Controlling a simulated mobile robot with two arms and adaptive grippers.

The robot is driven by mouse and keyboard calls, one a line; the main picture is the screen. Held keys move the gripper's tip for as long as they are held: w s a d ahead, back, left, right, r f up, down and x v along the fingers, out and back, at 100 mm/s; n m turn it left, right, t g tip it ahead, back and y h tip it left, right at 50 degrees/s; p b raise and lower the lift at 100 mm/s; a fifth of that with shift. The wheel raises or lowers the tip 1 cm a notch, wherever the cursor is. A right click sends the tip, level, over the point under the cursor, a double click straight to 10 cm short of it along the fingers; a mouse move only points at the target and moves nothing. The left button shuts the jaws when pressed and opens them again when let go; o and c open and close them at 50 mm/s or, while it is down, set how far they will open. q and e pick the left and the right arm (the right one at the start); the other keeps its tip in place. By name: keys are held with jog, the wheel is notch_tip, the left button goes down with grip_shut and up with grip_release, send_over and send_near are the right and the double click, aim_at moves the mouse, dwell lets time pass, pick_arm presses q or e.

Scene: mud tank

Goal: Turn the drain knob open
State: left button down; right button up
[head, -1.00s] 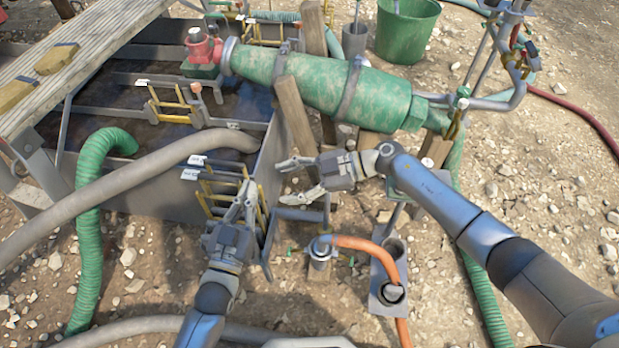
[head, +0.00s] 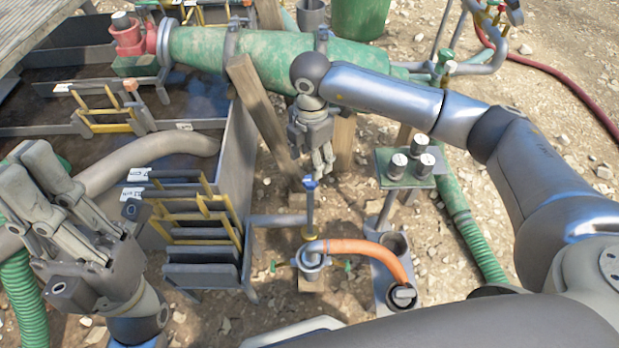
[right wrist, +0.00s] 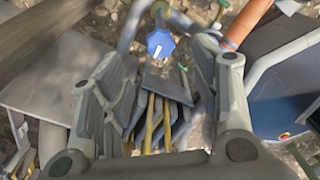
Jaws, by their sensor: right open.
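The drain knob is a small blue knob (head: 310,182) on top of a thin upright stem, near the tank's right end wall. In the right wrist view the blue knob (right wrist: 160,43) has a white mark on its face and lies between the fingertips, further off. My right gripper (head: 323,165) points down just above and right of the knob in the head view. It is open (right wrist: 164,60) and holds nothing; I see no contact with the knob. My left gripper (head: 28,175) is large at the left edge, away from the knob; its finger opening is not clear.
An orange hose (head: 365,247) and its pipe fitting stand close in front of the knob. A wooden post (head: 262,112) and the green cylinder (head: 275,60) stand behind. A green plate with metal caps (head: 382,168) is to the right. Slatted yellow gates (head: 205,204) are to the left.

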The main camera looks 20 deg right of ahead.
aim_at(310, 180)
notch_tip(310, 180, down, 8)
jog(key=shift+r+b, duration=0.1)
jog(key=shift+b, duration=1.05)
jog(key=c, duration=1)
